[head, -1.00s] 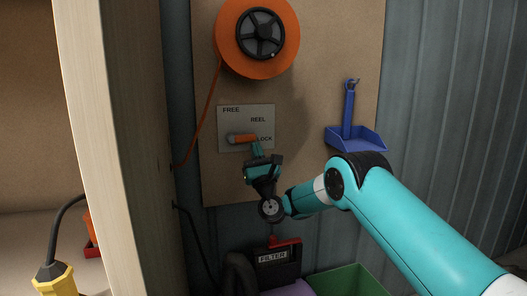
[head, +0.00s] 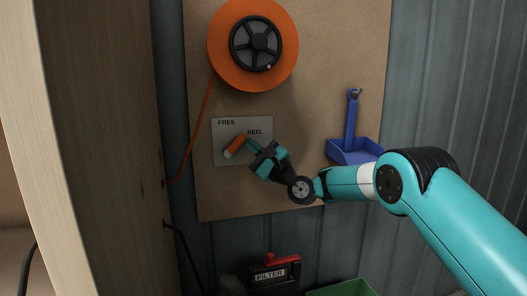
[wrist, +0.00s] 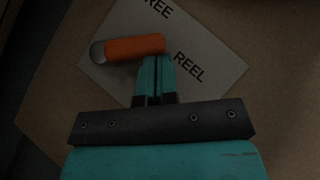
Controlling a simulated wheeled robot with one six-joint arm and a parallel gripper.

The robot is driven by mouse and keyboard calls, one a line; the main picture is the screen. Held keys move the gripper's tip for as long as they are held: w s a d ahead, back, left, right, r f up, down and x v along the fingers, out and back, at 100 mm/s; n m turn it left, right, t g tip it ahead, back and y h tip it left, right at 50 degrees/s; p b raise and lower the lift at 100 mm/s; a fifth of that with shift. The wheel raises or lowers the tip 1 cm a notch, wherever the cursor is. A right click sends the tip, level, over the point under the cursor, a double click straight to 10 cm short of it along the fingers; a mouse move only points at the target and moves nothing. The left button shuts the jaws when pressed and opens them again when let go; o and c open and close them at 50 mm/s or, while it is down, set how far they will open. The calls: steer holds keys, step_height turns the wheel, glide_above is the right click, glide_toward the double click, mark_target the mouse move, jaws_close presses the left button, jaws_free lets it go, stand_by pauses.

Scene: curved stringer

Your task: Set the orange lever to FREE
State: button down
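The orange lever (head: 236,146) is on a grey plate (head: 222,128) on the brown board. It slants up and to the right from its grey left end, toward the REEL label and below the FREE label. The LOCK label is hidden in the head view, behind my gripper. My gripper (head: 252,147) is at the lever's right side. In the wrist view, its two teal fingers (wrist: 153,62) are together with nothing between them. Their tips meet the lower side of the lever (wrist: 135,48) near its free end; contact looks likely, but I cannot be sure.
An orange hose reel (head: 222,48) hangs above the plate. A blue dustpan (head: 352,148) hangs to the right. A wooden post (head: 100,150) stands close on the left. A FILTER box (head: 270,275) and a green bin (head: 342,289) are below.

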steer(key=r+n+g+p, duration=0.1)
steer(key=n, duration=0.1)
steer(key=a+r+n+g+p, duration=0.1)
steer(key=n+g+p, duration=0.1)
steer(key=r+n+g+h+p, duration=0.1)
steer(key=n, duration=0.1)
steer(key=shift+s+a+r, duration=0.2)
steer(key=shift+a+r, duration=0.05)
steer(key=shift+r, duration=0.1)
steer(key=shift+s+a+r+n+g+h+p, duration=0.1)
steer(key=shift+a+r+n+g+h+p, duration=0.15)
steer(key=shift+n+g+p, duration=0.3)
steer(key=shift+a+r+n+g+h+p, duration=0.1)
steer(key=shift+a+n+g+h+p, duration=0.2)
steer(key=shift+p, duration=0.3)
steer(key=shift+s+a+n+g+h+p, duration=0.1)
steer(key=shift+a+n+g+h+p, duration=0.2)
steer(key=shift+n+h+p, duration=0.3)
steer(key=shift+a, duration=0.1)
steer(key=shift+d, duration=0.35)
steer(key=d, duration=0.5)
steer(key=shift+w+f, duration=0.1)
steer(key=shift+w, duration=0.1)
steer(key=b+v, duration=0.1)
steer(key=v, duration=0.7)
steer(key=shift+s+b, duration=0.25)
steer(key=shift+b, duration=0.1)
